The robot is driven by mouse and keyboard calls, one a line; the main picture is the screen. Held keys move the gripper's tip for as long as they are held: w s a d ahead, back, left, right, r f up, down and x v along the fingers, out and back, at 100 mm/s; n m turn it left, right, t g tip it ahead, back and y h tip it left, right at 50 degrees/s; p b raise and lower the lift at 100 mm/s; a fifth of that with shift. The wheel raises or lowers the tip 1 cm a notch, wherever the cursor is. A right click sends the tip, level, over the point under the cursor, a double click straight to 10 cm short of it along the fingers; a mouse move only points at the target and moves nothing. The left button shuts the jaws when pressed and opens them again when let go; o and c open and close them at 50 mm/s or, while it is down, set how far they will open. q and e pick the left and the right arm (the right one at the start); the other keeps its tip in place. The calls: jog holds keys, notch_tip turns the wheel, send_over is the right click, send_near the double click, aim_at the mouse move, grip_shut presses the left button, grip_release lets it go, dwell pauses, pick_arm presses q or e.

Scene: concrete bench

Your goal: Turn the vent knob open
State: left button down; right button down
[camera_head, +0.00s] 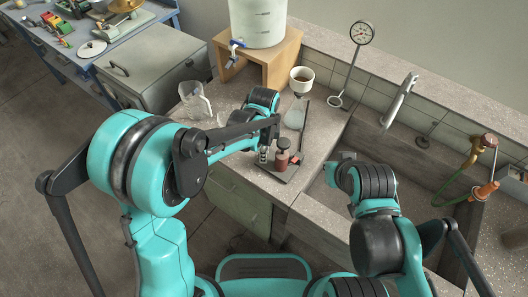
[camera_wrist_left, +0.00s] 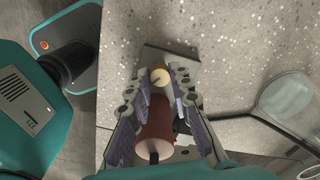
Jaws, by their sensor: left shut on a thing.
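The vent knob looks like a red-brown cylinder (camera_head: 281,162) on a small dark base plate at the front of the bench. In the left wrist view this knob (camera_wrist_left: 155,125) lies between the finger pads, with a small brass-coloured piece (camera_wrist_left: 159,74) beyond it near the fingertips. My left gripper (camera_head: 277,157) has come down around the knob and is shut on it, a finger on each side. The exact contact is partly hidden. My right gripper (camera_head: 337,167) is away to the right over the sink area; its jaws are too small to read.
A clear glass vessel (camera_head: 295,115) and a thin dark rod stand just behind the knob. A glass jug (camera_head: 194,100) is to the left. A white tank (camera_head: 258,22) on a wooden stand is behind. The sink basin and tap (camera_head: 399,100) are to the right.

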pick_arm(q)
jog(key=shift+n, duration=1.5)
jog(key=c, duration=1.4)
grip_release()
jog(key=shift+o, duration=0.2)
notch_tip(320, 180, up, 12)
